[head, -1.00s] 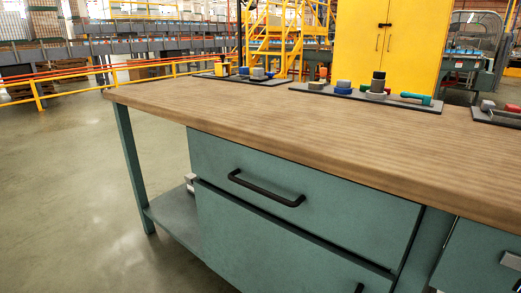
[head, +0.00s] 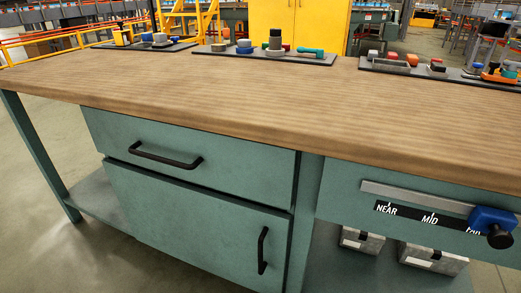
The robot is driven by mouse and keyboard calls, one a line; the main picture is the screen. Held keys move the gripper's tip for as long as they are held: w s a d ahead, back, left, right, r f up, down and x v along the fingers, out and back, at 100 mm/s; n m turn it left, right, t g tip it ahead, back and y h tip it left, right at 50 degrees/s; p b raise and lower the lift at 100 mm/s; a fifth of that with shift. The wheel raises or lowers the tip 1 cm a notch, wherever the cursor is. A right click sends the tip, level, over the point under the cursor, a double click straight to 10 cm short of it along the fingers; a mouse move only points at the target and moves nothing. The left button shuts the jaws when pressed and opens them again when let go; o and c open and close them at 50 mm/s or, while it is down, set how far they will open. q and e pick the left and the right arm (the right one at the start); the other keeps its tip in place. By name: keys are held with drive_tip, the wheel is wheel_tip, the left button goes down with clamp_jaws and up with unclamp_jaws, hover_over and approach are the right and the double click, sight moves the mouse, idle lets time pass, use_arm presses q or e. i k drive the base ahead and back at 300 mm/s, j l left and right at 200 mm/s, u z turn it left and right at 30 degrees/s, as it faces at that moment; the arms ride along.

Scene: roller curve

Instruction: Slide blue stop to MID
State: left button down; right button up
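The blue stop (head: 490,219) sits on a metal rail (head: 415,197) on the front of the workbench, at the right edge of the head view. A black knob (head: 499,237) sticks out from it. Below the rail is a black label strip (head: 405,215) with white marks reading NEAR and MID and a third word. The stop stands right of MID, over the third word, which is partly hidden by it. Neither of my grippers shows in the head view.
The wooden bench top (head: 260,95) is bare in front. Trays with small parts (head: 265,54) line its back edge. A drawer (head: 190,145) and a cupboard door (head: 190,225) with black handles are left of the rail. Grey boxes (head: 434,257) sit on the shelf below it.

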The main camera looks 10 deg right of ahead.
sight(499, 224)
drive_tip(key=l+z, duration=0.1)
drive_tip(key=z, duration=0.5)
drive_tip(key=l+z, duration=0.15)
drive_tip(key=z, duration=0.35)
drive_tip(key=l+z, duration=0.1)
drive_tip(key=z, duration=0.4)
drive_tip(key=j+u, duration=0.1)
drive_tip(key=u, duration=1.4)
drive_tip(key=z, duration=1.5)
